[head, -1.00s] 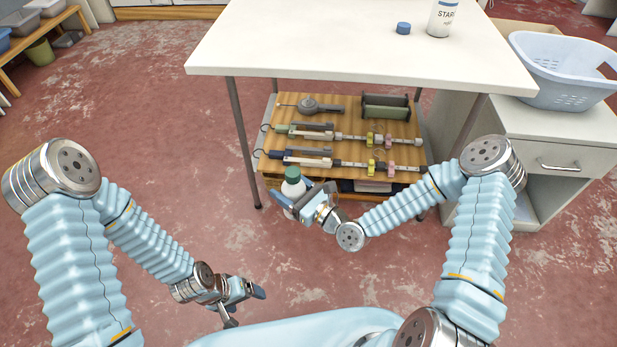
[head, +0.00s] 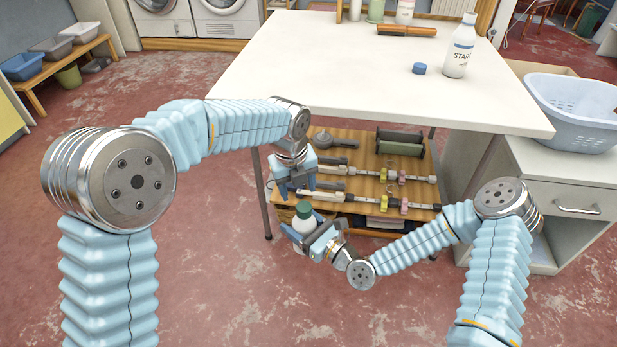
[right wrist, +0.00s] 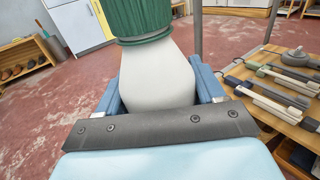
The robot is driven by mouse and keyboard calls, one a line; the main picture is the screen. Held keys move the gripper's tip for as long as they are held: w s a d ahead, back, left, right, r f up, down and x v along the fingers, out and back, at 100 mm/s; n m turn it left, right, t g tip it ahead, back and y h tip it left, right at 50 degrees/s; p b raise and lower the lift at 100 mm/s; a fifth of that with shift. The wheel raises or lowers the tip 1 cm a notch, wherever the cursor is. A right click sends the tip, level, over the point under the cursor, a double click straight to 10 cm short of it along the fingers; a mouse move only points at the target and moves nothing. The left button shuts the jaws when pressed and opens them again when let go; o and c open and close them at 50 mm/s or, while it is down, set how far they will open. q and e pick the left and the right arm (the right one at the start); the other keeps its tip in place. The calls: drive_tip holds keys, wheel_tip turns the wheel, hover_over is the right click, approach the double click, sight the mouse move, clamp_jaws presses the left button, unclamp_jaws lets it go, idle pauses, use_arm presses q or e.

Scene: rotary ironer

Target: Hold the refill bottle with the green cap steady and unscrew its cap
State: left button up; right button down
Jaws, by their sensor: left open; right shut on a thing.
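The refill bottle (head: 303,224) is white with a green cap (head: 304,209). It stands about upright in my right gripper (head: 303,236), in front of the low wooden shelf. The right gripper is shut on the bottle's body; in the right wrist view the bottle (right wrist: 157,75) sits between the blue fingers, with the ribbed green cap (right wrist: 140,18) on its neck. My left gripper (head: 294,192) is open and points down just above the cap, apart from it as far as the head view shows. The bottle's lower part is partly hidden by the right gripper.
The white table (head: 340,75) stands above the shelf (head: 365,155), which holds scale-like tools. On the table are a START-labelled bottle (head: 459,50), a blue cap (head: 419,68) and an orange-and-black brush (head: 407,31). A laundry basket (head: 575,115) stands at right. The floor in front is clear.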

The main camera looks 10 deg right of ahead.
sight(309, 206)
use_arm(q)
drive_tip(key=r+m, duration=0.1)
drive_tip(key=s+d+r+m, duration=0.1)
drive_tip(key=r+m, duration=0.1)
drive_tip(key=s+d+r+m, duration=0.1)
drive_tip(key=r+m, duration=0.1)
drive_tip(key=shift+s+d+r+g+y, duration=0.1)
drive_tip(key=shift+r+g+y, duration=0.2)
drive_tip(key=shift+y, duration=0.1)
drive_tip(key=shift+s+f+m, duration=0.25)
drive_tip(key=shift+s+m, duration=0.05)
drive_tip(key=shift+m, duration=0.1)
drive_tip(key=shift+g, duration=0.3)
wheel_tip(309, 206, down, 8)
drive_tip(key=shift+r, duration=0.1)
